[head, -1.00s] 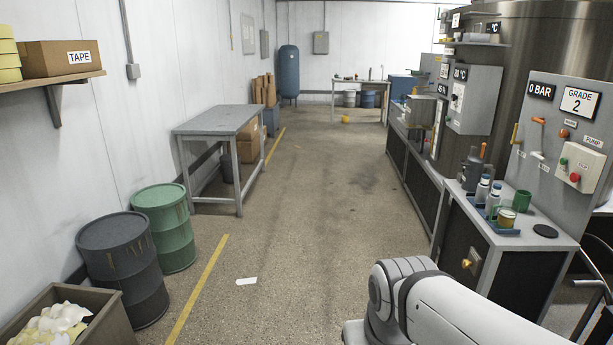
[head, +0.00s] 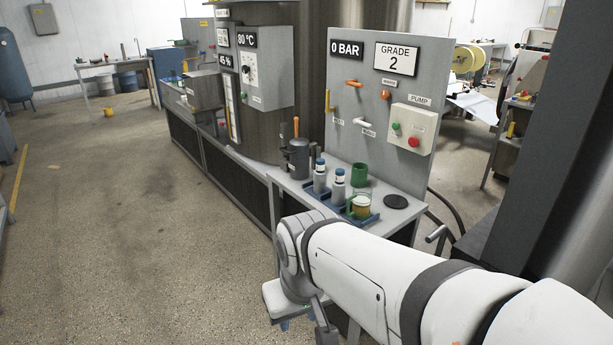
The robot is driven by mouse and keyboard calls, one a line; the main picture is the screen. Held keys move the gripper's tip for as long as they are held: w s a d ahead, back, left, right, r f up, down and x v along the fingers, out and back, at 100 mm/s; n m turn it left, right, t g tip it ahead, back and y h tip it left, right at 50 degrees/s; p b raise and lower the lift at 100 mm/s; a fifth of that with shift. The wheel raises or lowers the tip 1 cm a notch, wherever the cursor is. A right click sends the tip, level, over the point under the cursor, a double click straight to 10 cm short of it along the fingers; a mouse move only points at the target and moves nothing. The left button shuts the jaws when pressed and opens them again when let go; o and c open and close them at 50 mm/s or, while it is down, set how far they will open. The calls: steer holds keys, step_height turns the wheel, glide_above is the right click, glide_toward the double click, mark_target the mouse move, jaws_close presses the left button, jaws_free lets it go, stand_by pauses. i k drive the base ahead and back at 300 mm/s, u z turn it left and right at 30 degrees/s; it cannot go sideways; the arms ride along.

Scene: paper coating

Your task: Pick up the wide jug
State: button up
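A dark grey jug-like vessel (head: 298,160) stands upright at the left end of the grey bench top (head: 300,190), with an orange-handled tool rising at it. A green mug-like vessel (head: 360,174) stands further right, below the panel. I cannot tell for sure which of these is the wide jug. My gripper (head: 300,318) hangs low in front of the bench, at the bottom of the view, apart from both vessels. My arm and the frame edge hide most of its fingers, so its opening does not show.
A control panel (head: 378,110) stands behind. The floor (head: 130,230) to the left is clear.

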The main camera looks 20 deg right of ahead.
mark_target(357, 204)
steer(key=z, duration=0.35)
steer(key=i, duration=1.15)
steer(key=z, duration=0.45)
